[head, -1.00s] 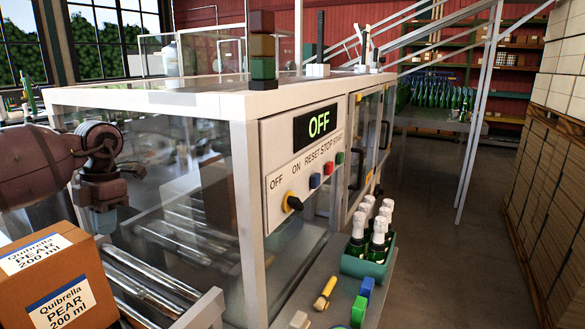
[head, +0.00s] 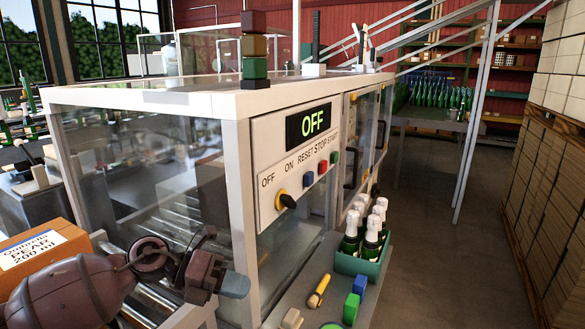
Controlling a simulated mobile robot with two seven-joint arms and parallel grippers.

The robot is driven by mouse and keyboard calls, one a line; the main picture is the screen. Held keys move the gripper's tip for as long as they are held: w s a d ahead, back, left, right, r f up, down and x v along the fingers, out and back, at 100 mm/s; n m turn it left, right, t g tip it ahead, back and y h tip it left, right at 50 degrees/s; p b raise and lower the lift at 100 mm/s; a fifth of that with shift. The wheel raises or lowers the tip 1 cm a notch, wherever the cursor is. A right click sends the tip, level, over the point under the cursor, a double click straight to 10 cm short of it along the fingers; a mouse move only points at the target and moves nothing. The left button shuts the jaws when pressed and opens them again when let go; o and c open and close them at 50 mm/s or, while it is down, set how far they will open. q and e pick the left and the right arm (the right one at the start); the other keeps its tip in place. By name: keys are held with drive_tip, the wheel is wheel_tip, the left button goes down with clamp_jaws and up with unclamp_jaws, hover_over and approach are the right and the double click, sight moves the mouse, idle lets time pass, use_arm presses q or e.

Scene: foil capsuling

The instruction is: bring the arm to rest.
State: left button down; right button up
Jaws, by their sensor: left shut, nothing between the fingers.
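My left arm comes in from the lower left in the head view. Its gripper (head: 233,284) is shut and empty, in front of the machine's lower front corner and below the control panel (head: 292,165). It touches nothing that I can make out. The panel's display (head: 313,123) reads OFF in green. The yellow and black knob (head: 285,200) sits at the panel's lower left, apart from the gripper. My right gripper is not in view.
A green crate (head: 362,267) of foil-topped bottles stands on the ledge at the right, near a yellow-handled tool (head: 319,291) and a blue block (head: 360,284). The floor (head: 440,240) beyond is clear.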

use_arm(q)
drive_tip(key=s+a+f+n+t+y, duration=0.4)
drive_tip(key=a+n+t+y, duration=0.3)
drive_tip(key=n, duration=1)
drive_tip(key=s+a+f+n+t+y, duration=0.35)
drive_tip(key=a+n+t+y, duration=0.35)
drive_tip(key=n, duration=1)
drive_tip(key=s+a+f+n+g, duration=0.25)
drive_tip(key=s+f+g, duration=0.3)
drive_tip(key=s, duration=0.55)
drive_tip(key=s+a+f+n+g, duration=0.1)
drive_tip(key=s+f+n+g, duration=0.4)
drive_tip(key=s, duration=0.6)
drive_tip(key=w+f+m+t, duration=0.2)
drive_tip(key=w+f+t, duration=0.6)
drive_tip(key=f, duration=0.3)
drive_tip(key=shift+w, duration=0.15)
